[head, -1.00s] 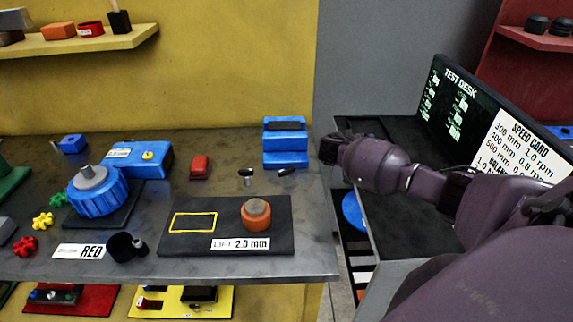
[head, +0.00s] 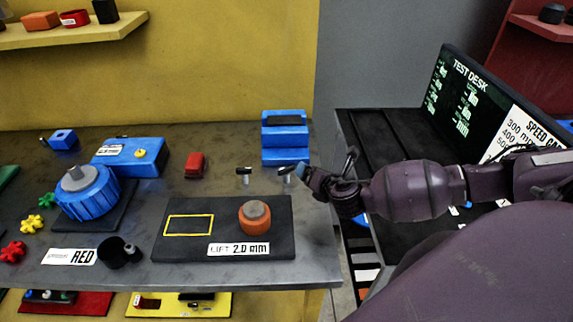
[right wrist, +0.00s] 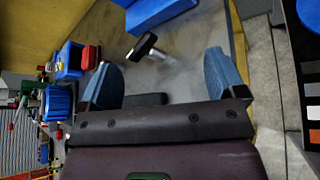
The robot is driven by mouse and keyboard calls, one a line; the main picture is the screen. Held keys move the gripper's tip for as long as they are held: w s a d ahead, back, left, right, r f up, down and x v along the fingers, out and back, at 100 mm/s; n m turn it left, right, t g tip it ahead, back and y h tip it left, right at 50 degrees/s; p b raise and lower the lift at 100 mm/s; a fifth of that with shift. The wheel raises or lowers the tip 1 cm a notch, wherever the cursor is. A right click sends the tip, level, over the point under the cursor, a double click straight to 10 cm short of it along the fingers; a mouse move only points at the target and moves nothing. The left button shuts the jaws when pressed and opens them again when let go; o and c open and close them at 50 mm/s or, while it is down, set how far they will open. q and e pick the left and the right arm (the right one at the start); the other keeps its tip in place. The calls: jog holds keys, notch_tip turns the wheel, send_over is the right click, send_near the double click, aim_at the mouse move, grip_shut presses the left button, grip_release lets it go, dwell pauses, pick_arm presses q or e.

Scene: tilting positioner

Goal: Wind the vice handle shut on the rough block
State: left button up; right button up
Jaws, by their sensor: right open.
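A blue stepped fixture (head: 285,157) with a dark top stands at the back right of the bench; I cannot tell for sure whether it is the vice. In front of it are two small upright T-shaped pieces with black bars and silver stems, a left one (head: 243,172) and a right one (head: 286,171). My right gripper (head: 311,176) is just right of the right piece. In the right wrist view its blue fingers (right wrist: 162,66) are open and empty, with one T-shaped piece (right wrist: 143,46) ahead of them. I cannot make out the rough block. My left gripper is out of view.
A black mat (head: 180,248) with an orange knob (head: 254,218) lies in front. A red block (head: 195,165) and a blue box (head: 130,157) are to the left. The bench's right edge is below my right gripper, with a gap before the dark test desk (head: 395,135).

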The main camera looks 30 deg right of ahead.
aim_at(288, 168)
jog(key=shift+w+a+f+n+y, duration=0.4)
jog(key=shift+w+a+f+n, duration=0.15)
jog(key=shift+w+n, duration=1.05)
jog(key=shift+w+a+f+n+y, duration=0.4)
jog(key=shift+w+f+n, duration=0.3)
jog(key=shift+w+n, duration=0.85)
jog(key=shift+w+a+f+n+y, duration=0.5)
jog(key=shift+w+n, duration=0.75)
jog(key=shift+w, duration=0.65)
jog(key=shift+f, duration=0.1)
jog(key=shift+c, duration=0.3)
jog(key=shift+h, duration=0.3)
jog(key=c, duration=0.9)
jog(key=shift+o, duration=0.2)
jog(key=shift+p, duration=0.3)
jog(key=shift+m+h, duration=0.3)
jog(key=shift+m, duration=0.1)
jog(key=o, duration=0.9)
jog(key=shift+s, duration=0.15)
